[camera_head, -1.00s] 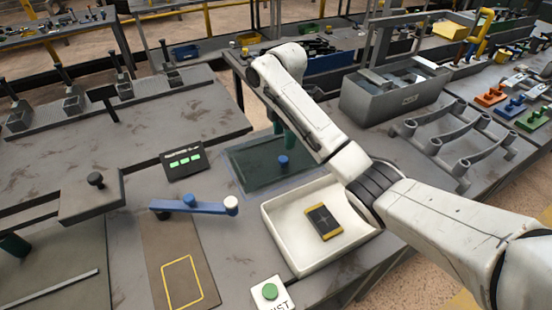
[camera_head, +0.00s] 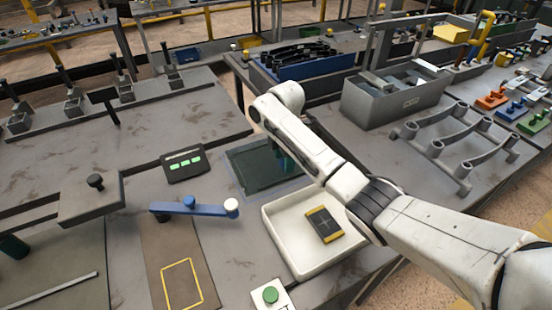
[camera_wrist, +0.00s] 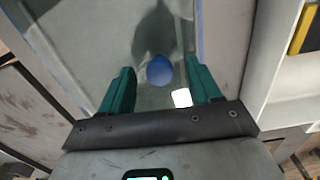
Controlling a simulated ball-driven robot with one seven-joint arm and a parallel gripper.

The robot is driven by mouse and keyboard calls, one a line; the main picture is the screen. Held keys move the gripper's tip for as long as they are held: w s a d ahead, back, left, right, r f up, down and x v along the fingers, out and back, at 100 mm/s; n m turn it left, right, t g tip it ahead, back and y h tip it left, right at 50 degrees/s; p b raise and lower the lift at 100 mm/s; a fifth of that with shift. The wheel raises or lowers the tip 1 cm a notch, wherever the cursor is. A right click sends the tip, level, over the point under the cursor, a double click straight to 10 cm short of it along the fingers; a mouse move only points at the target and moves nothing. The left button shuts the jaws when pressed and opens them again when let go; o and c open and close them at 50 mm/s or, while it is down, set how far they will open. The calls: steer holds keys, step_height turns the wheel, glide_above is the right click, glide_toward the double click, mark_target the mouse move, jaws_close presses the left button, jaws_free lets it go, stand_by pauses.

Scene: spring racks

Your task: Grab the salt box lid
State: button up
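The salt box lid (camera_head: 247,166) looks like a dark, see-through panel with a pale blue-grey rim, lying in the bench left of the white tray. Its round blue knob (camera_wrist: 160,71) shows in the wrist view; in the head view my arm hides it. My gripper (camera_wrist: 158,78) is open, with one green finger on each side of the knob. Gaps show between the knob and both fingers. In the head view only a bit of a dark green finger (camera_head: 276,150) shows below my arm, over the lid. The exact height above the lid cannot be told.
A white tray (camera_head: 283,236) with a dark, yellow-edged block (camera_head: 325,224) stands right of the lid. A black box with green lights (camera_head: 184,164) and a blue lever (camera_head: 186,208) are to its left. A grey bin (camera_head: 394,103) stands behind my arm.

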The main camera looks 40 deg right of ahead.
jaws_close()
stand_by(0.4)
